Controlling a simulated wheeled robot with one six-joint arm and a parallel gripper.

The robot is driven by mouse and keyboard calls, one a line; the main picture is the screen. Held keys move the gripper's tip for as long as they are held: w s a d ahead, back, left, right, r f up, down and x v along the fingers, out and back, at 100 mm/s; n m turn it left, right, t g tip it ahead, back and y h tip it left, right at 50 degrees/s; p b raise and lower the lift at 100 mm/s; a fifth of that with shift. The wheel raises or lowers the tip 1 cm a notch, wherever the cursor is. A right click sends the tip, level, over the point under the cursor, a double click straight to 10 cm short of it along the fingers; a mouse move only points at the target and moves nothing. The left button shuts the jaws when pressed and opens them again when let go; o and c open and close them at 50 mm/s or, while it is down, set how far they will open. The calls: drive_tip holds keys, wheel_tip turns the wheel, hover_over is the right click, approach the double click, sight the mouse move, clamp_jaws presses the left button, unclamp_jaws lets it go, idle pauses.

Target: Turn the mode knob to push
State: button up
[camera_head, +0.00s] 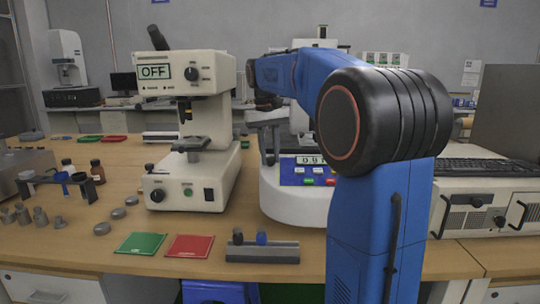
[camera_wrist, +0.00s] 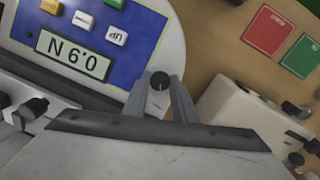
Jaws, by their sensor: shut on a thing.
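The mode knob (camera_wrist: 159,81) is a small dark round knob with a pale mark, beside the blue control panel (camera_wrist: 100,45). In the wrist view my gripper (camera_wrist: 160,84) has its two grey fingers on either side of the knob, shut on it. The panel carries coloured buttons and a display (camera_wrist: 75,55), upside down in this view. In the head view the blue panel (camera_head: 308,172) is on the round white tester base (camera_head: 285,205). My gripper (camera_head: 270,155) reaches down at the panel's left edge; the knob is not clear there. The mode labels cannot be read.
A cream hardness tester (camera_head: 190,130) showing OFF stands close left of the tester. A green pad (camera_head: 141,243), a red pad (camera_head: 189,246) and a grey block with two knobs (camera_head: 262,249) lie in front. A cream instrument (camera_head: 485,205) stands at right.

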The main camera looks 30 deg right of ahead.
drive_tip(key=m+y, duration=0.1)
drive_tip(key=m, duration=0.4)
drive_tip(key=shift+s+d+m+t, duration=0.1)
drive_tip(key=shift+d+m+t, duration=0.05)
drive_tip(key=shift+m+t, duration=0.25)
drive_tip(key=m+t+y, duration=0.1)
drive_tip(key=m, duration=0.4)
drive_tip(key=shift+m, duration=0.4)
drive_tip(key=o, duration=1)
drive_tip(key=shift+o, duration=0.2)
drive_tip(key=shift+s, duration=0.1)
